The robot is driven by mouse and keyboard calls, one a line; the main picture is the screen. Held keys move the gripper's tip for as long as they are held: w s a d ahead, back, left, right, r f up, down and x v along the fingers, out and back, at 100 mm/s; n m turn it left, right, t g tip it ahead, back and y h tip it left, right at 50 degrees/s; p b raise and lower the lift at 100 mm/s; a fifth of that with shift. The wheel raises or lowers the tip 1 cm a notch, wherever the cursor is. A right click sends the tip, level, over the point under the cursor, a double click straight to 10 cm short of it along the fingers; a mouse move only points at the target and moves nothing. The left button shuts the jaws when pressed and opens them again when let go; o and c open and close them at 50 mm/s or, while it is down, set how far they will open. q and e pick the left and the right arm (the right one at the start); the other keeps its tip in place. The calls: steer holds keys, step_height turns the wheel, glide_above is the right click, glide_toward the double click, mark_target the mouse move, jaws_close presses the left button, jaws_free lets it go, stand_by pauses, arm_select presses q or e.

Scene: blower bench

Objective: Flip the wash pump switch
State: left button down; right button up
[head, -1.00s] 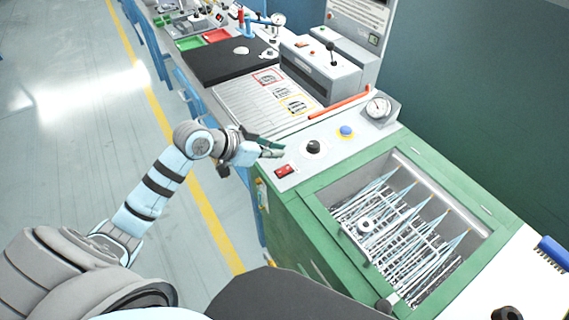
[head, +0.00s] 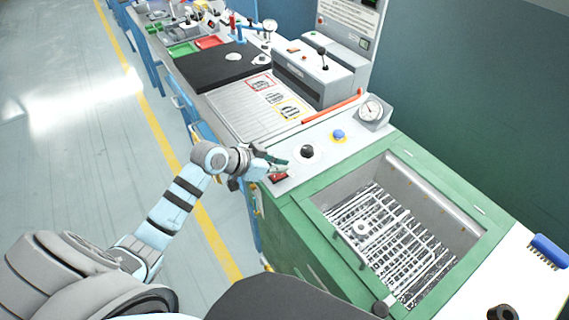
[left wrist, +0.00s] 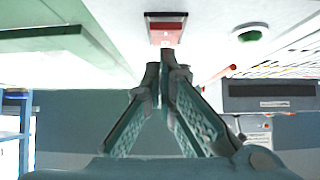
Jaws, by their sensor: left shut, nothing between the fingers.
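The wash pump switch appears to be the red rocker (head: 279,178) in a dark frame on the light panel at the near left of the green washer. It also shows in the left wrist view (left wrist: 166,27), at top centre. My left gripper (head: 284,163) is shut and empty, its fingertips just above and beside the switch. In the left wrist view, the closed fingertips (left wrist: 166,62) point at the switch; whether they touch it I cannot tell. The washer basin (head: 450,215) holds a wire rack (head: 385,240), with no spray over it. My right gripper is out of view.
A black knob (head: 307,152), a blue button (head: 338,135) and a round gauge (head: 370,109) share the panel. An orange-red bar (head: 333,107) lies behind them. A ribbed tray (head: 240,110) and black mat (head: 215,68) lie farther back. The floor at left is clear.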

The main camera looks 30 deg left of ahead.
arm_select(q)
steer(key=shift+s+a+f, duration=0.15)
steer(key=shift+s+a, duration=0.05)
steer(key=shift+s, duration=0.05)
steer(key=shift+s+a+p, duration=0.3)
steer(key=shift+s+p, duration=0.15)
steer(key=shift+s, duration=0.15)
step_height(320, 180, up, 5)
steer(key=p, duration=0.5)
steer(key=shift+s+a+f, duration=0.1)
steer(key=shift+s, duration=0.05)
steer(key=p+v, duration=0.1)
steer(key=v, duration=0.8)
steer(key=shift+s+a+f, duration=0.25)
steer(key=shift+s, duration=0.2)
